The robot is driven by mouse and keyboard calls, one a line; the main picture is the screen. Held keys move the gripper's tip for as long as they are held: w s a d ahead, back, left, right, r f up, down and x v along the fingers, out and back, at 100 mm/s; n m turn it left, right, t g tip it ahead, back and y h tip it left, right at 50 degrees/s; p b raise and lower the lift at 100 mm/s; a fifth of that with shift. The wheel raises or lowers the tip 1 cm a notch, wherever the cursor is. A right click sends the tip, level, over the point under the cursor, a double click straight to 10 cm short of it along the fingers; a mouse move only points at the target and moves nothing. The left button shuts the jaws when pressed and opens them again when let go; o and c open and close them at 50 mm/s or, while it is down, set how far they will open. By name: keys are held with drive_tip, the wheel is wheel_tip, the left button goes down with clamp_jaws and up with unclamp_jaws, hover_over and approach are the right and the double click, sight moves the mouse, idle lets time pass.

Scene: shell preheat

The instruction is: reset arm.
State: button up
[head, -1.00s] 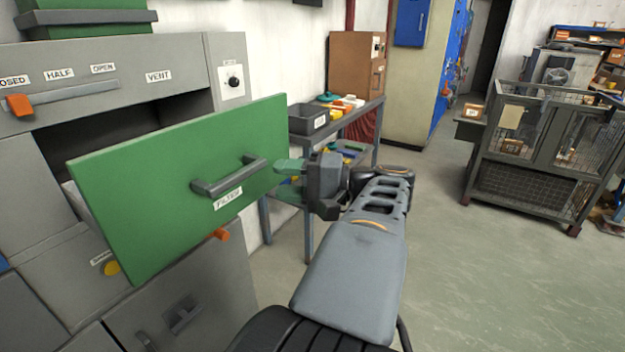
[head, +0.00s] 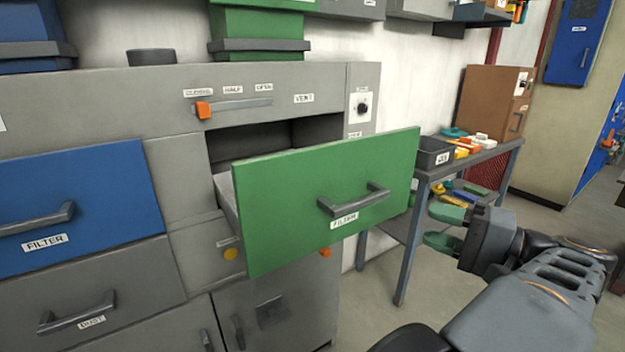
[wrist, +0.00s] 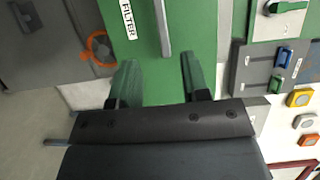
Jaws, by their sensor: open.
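My gripper (head: 447,227) is open and empty, with green fingertips, at the right of the head view. It is to the right of the pulled-out green filter drawer (head: 290,205) and apart from its dark handle (head: 353,200). In the wrist view my gripper (wrist: 158,80) has its two fingers spread, with the green drawer front (wrist: 212,75) beyond them. Part of the drawer's handle (wrist: 164,25) shows at the top of that view. My arm reaches in from the lower right of the head view.
The grey cabinet has a blue filter drawer (head: 80,205) at left and a vent slider (head: 203,110) at CLOSED. A side table (head: 490,155) with a dark bin (head: 434,155) and coloured items stands behind my gripper. Floor shows at the lower right.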

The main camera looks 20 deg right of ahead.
drive_tip(key=w+a+f+n+g+h+p, duration=0.2)
drive_tip(key=a+n+g+h+p, duration=0.3)
drive_tip(key=a+p, duration=0.4)
drive_tip(key=w+a+f+n+g+h+p, duration=0.2)
drive_tip(key=a+n+g+h+p, duration=0.3)
drive_tip(key=a+p, duration=0.4)
drive_tip(key=shift+w+n+g, duration=0.25)
drive_tip(key=shift+n+g, duration=0.45)
